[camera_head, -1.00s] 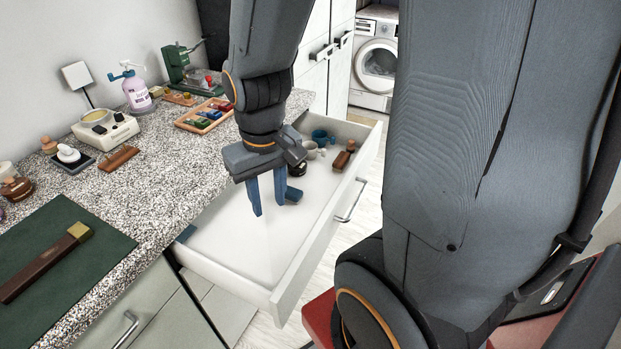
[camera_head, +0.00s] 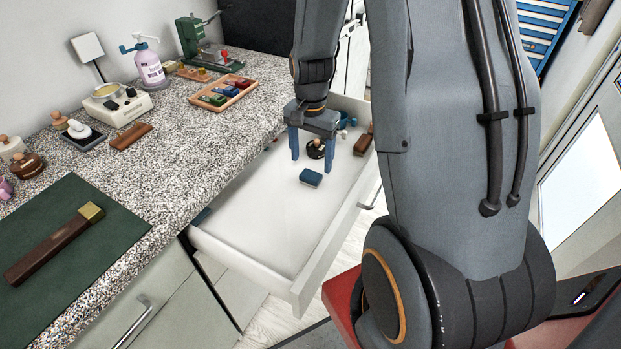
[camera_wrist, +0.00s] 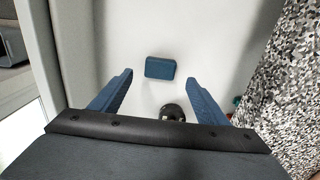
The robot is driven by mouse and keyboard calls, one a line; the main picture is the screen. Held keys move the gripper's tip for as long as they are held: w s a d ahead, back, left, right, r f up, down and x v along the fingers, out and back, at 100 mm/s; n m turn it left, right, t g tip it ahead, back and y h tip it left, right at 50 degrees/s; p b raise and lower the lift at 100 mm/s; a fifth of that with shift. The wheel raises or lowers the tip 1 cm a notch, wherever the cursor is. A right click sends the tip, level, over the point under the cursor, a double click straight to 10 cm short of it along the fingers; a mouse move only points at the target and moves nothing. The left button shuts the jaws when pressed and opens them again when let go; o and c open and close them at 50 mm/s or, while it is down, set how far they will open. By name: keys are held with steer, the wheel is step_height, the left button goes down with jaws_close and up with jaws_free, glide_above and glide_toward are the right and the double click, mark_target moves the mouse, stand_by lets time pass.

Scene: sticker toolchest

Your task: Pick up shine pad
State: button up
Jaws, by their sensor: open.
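A small blue block-like pad (camera_head: 311,177), which I take to be the shine pad, lies flat on the white floor of the open drawer (camera_head: 259,240). It also shows in the wrist view (camera_wrist: 160,68), beyond my fingertips and roughly midway between them. My gripper (camera_head: 313,165) is open and empty above the drawer. Its two blue fingers, seen in the wrist view (camera_wrist: 159,75), point down and stand apart from the pad. A dark round item with a knob (camera_head: 316,148) sits behind the pad, partly framed by the fingers.
A brown wooden-handled item (camera_head: 363,143) and small cups (camera_head: 346,120) are at the drawer's far end. The near half of the drawer is empty. The speckled counter (camera_head: 190,135) borders the drawer on the left and holds a tray (camera_head: 224,92) and a green mat (camera_head: 60,250).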

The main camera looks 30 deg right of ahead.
mark_target(311, 175)
steer(key=shift+s+a+f+p, duration=0.1)
steer(key=shift+f+p, duration=0.25)
steer(key=shift+f, duration=1.15)
steer(key=shift+a+f+p, duration=0.1)
steer(key=shift+f+p, duration=0.25)
steer(key=shift+f, duration=1.15)
steer(key=shift+d, duration=0.1)
steer(key=c, duration=1.2)
steer(key=shift+r, duration=0.1)
steer(key=shift+r+b, duration=0.75)
steer(key=shift+r, duration=4.25)
